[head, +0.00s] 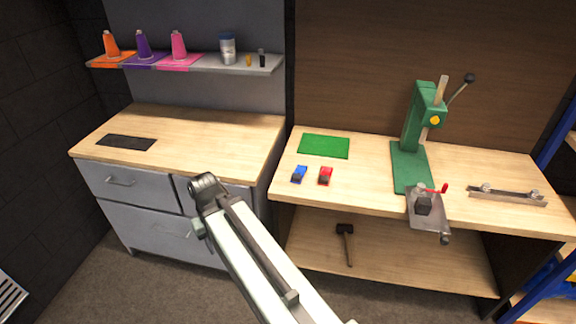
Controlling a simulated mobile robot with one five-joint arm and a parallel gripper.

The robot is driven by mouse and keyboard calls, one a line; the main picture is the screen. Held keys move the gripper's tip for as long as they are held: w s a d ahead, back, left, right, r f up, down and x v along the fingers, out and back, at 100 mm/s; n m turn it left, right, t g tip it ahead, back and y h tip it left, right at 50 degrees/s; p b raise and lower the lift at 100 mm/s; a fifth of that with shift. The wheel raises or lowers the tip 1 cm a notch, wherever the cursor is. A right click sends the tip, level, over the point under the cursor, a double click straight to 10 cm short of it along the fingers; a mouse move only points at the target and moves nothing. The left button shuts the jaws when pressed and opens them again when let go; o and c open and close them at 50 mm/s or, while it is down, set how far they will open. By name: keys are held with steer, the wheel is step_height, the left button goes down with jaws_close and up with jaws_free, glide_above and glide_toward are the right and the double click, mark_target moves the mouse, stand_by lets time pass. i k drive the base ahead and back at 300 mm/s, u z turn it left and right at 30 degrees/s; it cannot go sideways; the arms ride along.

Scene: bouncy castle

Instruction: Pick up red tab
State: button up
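A small red block-like piece with a dark part, which looks like the red tab (325,176), lies on the right wooden workbench (465,200) near its front left edge. A similar blue piece (299,174) lies just left of it, with a small gap between them. My white arm reaches up from the bottom middle, and its dark top joint is left of the red tab, in front of the grey drawers. I cannot make out gripper fingers anywhere. Nothing covers the red tab.
A green mat (323,146) lies behind the tabs. A green lever press (412,150) and a small vise (424,205) stand to the right, with a metal bar (507,196) beyond. A mallet (345,243) is on the lower shelf. Grey drawers (130,185) stand left.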

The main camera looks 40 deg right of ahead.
mark_target(326, 174)
steer(key=u, duration=0.2)
steer(key=i, duration=1.35)
steer(key=z, duration=0.1)
